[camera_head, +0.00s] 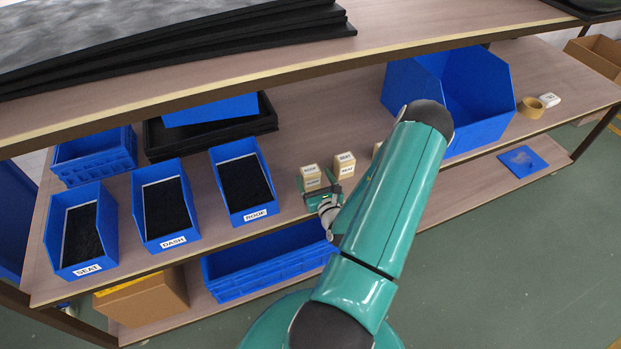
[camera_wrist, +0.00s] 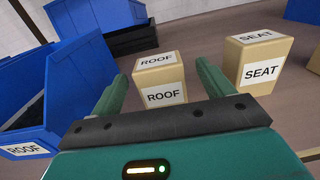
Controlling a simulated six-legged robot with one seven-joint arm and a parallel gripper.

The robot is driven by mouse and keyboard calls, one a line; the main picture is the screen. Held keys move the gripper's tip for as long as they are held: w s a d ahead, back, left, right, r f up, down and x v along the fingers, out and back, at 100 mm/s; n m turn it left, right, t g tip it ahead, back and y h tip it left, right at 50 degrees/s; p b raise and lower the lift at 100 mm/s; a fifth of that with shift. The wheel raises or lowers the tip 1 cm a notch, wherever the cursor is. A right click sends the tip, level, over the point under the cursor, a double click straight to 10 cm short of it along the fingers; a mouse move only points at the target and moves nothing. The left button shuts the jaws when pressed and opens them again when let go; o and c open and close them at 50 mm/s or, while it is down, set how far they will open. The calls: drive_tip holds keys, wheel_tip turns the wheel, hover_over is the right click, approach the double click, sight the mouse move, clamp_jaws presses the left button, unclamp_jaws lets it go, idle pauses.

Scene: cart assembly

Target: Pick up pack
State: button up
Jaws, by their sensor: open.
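Small tan packs with white labels stand on the middle shelf (camera_head: 290,150). The ROOF pack (camera_wrist: 160,84) is upright between my gripper's two green fingers in the wrist view. It also shows in the head view (camera_head: 311,172). My gripper (camera_wrist: 158,92) is open, with a finger on each side of this pack; I cannot tell whether they touch it. The SEAT pack (camera_wrist: 262,64) stands to the right, outside the fingers; it also shows in the head view (camera_head: 345,160). A third pack (camera_head: 376,149) is partly hidden by my arm.
Blue bins labelled SEAT (camera_head: 87,270), DASH (camera_head: 172,243) and ROOF (camera_head: 255,215) stand left of the packs. The ROOF bin is close to my left finger. A large blue bin (camera_head: 490,100) stands to the right. The upper shelf (camera_head: 400,25) overhangs the back.

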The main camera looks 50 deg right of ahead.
sight(308, 167)
drive_tip(key=x, duration=0.5)
drive_tip(key=shift+w+r, duration=0.1)
drive_tip(key=shift+r, duration=0.05)
drive_tip(key=c, duration=1.1)
